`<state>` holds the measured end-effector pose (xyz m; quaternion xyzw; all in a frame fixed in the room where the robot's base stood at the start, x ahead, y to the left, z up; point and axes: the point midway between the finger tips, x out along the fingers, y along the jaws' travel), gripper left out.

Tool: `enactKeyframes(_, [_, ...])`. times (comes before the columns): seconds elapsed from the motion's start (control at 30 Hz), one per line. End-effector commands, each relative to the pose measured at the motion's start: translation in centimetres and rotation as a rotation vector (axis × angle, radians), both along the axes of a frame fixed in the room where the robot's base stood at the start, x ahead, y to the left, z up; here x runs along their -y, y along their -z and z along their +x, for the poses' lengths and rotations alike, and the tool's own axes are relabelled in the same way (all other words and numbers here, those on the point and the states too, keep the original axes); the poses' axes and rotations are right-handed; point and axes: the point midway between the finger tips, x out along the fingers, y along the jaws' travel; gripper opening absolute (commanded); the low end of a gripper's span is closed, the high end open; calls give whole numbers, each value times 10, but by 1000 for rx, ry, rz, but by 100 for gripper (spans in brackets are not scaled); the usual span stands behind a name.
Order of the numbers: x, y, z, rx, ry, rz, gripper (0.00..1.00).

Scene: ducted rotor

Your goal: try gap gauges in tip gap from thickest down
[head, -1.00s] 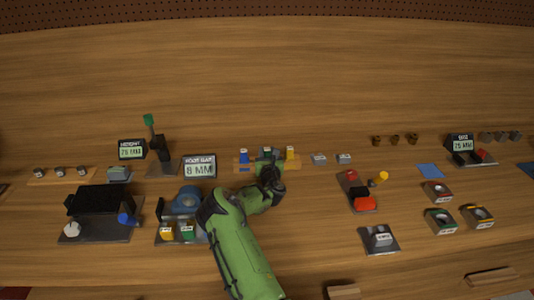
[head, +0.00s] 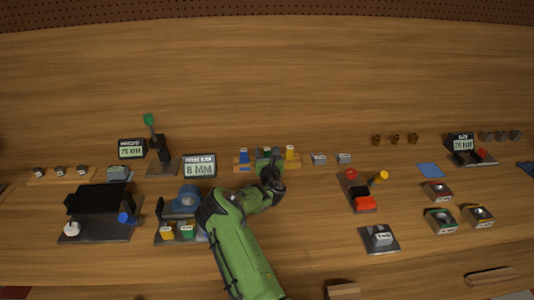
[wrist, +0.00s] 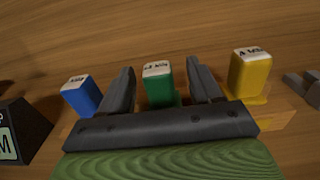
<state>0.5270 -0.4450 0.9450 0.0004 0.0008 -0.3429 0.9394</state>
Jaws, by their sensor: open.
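Three gap gauges stand upright in a row on a wooden rack (wrist: 272,127): a blue gauge (wrist: 80,95) on the left, a green gauge (wrist: 158,84) in the middle, and a yellow gauge (wrist: 249,75) on the right. Each has a white labelled top; the print is too blurred to read surely. My gripper (wrist: 160,85) is open, with one finger on each side of the green gauge. I cannot tell whether the fingers touch it. In the head view, the blue gauge (head: 244,157) and yellow gauge (head: 290,153) flank my gripper (head: 265,157). A display (head: 199,167) reads 8 MM.
Left of my arm is a plate with a blue ring (head: 188,197) and yellow and green blocks. A height display (head: 131,149) and a green-topped stand (head: 158,148) are behind. Small grey blocks (head: 319,159) sit right of the rack.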

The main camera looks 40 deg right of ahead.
Motion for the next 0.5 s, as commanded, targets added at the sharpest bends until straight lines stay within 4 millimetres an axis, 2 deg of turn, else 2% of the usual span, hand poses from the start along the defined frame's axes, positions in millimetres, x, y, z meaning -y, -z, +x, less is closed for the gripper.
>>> enactKeyframes(0.13, [-2, 0, -2, 0, 1, 0, 64])
enactKeyframes(0.23, [-9, 0, -11, 1, 2, 1, 64])
enactKeyframes(0.5, [-50, 4, -59, 1, 3, 2, 64])
